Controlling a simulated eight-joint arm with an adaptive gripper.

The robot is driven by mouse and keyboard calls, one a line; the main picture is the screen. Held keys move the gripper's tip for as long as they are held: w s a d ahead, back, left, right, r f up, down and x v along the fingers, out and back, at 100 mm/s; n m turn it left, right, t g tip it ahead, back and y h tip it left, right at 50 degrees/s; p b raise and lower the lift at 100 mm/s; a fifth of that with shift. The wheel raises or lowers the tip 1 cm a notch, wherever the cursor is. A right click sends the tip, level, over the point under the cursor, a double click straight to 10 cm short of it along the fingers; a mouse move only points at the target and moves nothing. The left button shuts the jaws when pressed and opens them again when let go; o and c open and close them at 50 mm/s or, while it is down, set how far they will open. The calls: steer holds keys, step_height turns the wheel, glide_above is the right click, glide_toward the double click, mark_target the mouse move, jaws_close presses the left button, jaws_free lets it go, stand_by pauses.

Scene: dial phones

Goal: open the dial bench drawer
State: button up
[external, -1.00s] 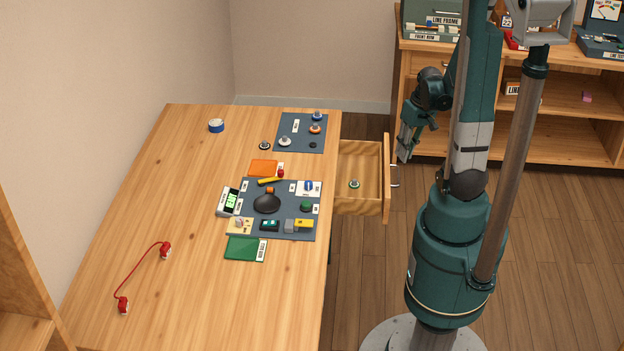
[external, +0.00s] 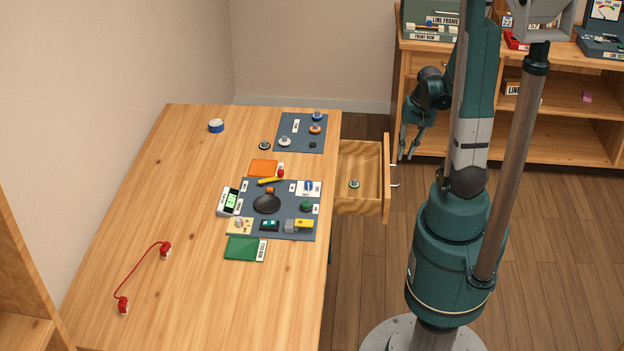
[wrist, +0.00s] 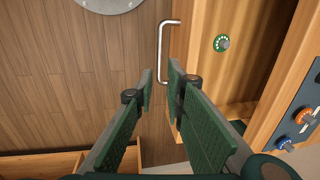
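The dial bench drawer (external: 358,160) stands pulled out from the right side of the bench, its inside showing. Its silver handle (external: 395,184) is on the outer face of the drawer front. In the wrist view the handle (wrist: 161,50) lies just beyond the fingertips, and the drawer (wrist: 205,90) is to its right. My gripper (external: 408,154) hangs to the right of the drawer front, behind the handle in the external view. In the wrist view my gripper (wrist: 160,77) has a gap between its fingers, with nothing held.
A green-ringed dial (external: 354,184) lies in the drawer. The bench top (external: 190,200) carries mats with several small parts and a red cord (external: 135,268). A wooden shelf unit (external: 480,140) stands behind my arm. Open floor lies right of the drawer.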

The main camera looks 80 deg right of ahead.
mark_target(402, 172)
steer(key=shift+w+f+b, duration=0.25)
steer(key=shift+f+b, duration=0.25)
steer(key=shift+f, duration=0.75)
steer(key=shift+w+f+b, duration=0.25)
steer(key=shift+f+b, duration=0.25)
steer(key=shift+f, duration=0.8)
steer(key=shift+w+f+b, duration=0.25)
steer(key=shift+f+b, duration=0.25)
steer(key=shift+f, duration=0.75)
jaws_close()
steer(key=shift+s, duration=0.1)
